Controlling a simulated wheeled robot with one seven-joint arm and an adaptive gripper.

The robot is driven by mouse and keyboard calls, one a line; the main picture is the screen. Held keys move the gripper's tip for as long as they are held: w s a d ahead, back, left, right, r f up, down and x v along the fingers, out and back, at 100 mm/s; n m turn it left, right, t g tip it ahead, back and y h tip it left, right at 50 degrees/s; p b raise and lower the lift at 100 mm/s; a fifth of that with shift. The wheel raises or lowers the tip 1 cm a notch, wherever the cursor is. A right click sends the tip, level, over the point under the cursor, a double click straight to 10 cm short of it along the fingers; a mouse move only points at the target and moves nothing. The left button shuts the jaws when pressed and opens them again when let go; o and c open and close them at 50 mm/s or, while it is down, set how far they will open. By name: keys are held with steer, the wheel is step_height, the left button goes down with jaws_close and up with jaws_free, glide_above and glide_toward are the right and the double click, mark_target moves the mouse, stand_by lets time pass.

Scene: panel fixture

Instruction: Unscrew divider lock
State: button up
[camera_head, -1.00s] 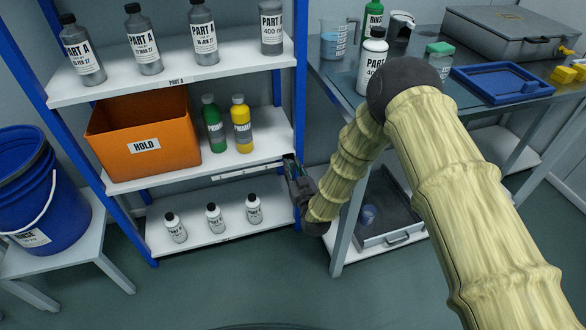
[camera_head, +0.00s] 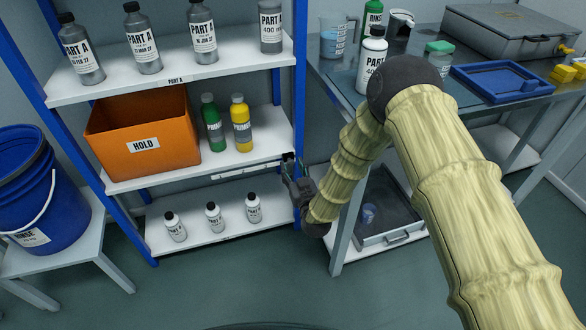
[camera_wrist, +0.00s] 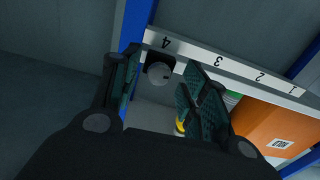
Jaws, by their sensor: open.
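The divider lock is a dark square block with a round grey knob (camera_wrist: 159,73), and it sits by the number 4 on the shelf's front rail in the wrist view. In the head view my gripper (camera_head: 289,172) is at the right end of the middle shelf's front edge, by the blue post. The lock cannot be made out clearly there.
The middle shelf (camera_head: 170,173) carries an orange HOLD bin (camera_head: 145,125), a green bottle (camera_head: 213,130) and a yellow bottle (camera_head: 241,130). Small white bottles stand on the shelf below. A metal table (camera_head: 345,92) stands close on the right. The blue post (camera_wrist: 137,25) is close beside my fingers.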

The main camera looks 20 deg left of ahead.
steer(key=v, duration=1.1)
steer(key=shift+d, duration=0.2)
steer(key=shift+s, duration=0.1)
